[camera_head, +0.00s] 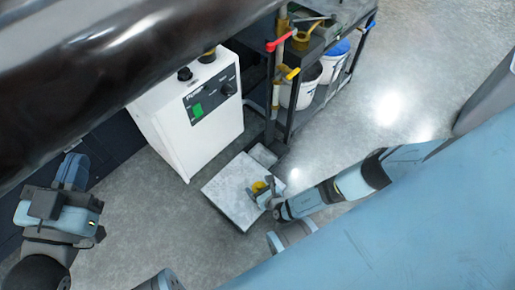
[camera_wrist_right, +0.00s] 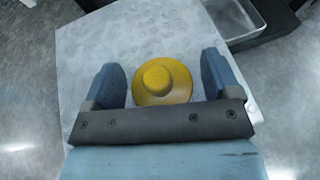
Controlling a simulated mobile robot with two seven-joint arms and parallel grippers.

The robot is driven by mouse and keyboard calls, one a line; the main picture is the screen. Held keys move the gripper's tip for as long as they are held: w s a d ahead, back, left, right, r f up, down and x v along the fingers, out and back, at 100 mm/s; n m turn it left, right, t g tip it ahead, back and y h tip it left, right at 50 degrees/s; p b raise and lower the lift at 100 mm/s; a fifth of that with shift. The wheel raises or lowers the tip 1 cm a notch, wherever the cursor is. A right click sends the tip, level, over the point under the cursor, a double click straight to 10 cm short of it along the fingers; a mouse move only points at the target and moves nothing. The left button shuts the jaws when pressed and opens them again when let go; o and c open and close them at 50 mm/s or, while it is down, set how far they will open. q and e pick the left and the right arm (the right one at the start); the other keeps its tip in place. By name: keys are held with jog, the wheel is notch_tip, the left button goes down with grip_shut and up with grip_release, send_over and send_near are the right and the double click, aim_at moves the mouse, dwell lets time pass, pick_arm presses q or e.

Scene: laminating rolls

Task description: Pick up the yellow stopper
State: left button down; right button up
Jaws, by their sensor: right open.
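The yellow stopper (camera_head: 258,186) stands on a pale square platform (camera_head: 226,205) low near the floor. In the right wrist view the stopper (camera_wrist_right: 162,78) is a round yellow disc with a raised knob, seen from above. My right gripper (camera_head: 266,191) is at the stopper; in its wrist view the open fingers (camera_wrist_right: 163,72) stand on either side of it, with a visible gap at each side. My left gripper (camera_head: 72,172) is at the far left, away from the stopper; its finger gap is not clear.
A white machine (camera_head: 193,115) with a green switch stands behind the platform. A dark cart (camera_head: 318,100) with white buckets (camera_head: 300,88) and red- and yellow-handled valves is at the back. A grey metal tray (camera_wrist_right: 236,18) lies beside the platform. Open floor (camera_head: 405,95) extends right.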

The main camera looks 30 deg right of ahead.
jog(key=shift+s, duration=0.1)
jog(key=c, duration=0.8)
jog(key=shift+c, duration=0.2)
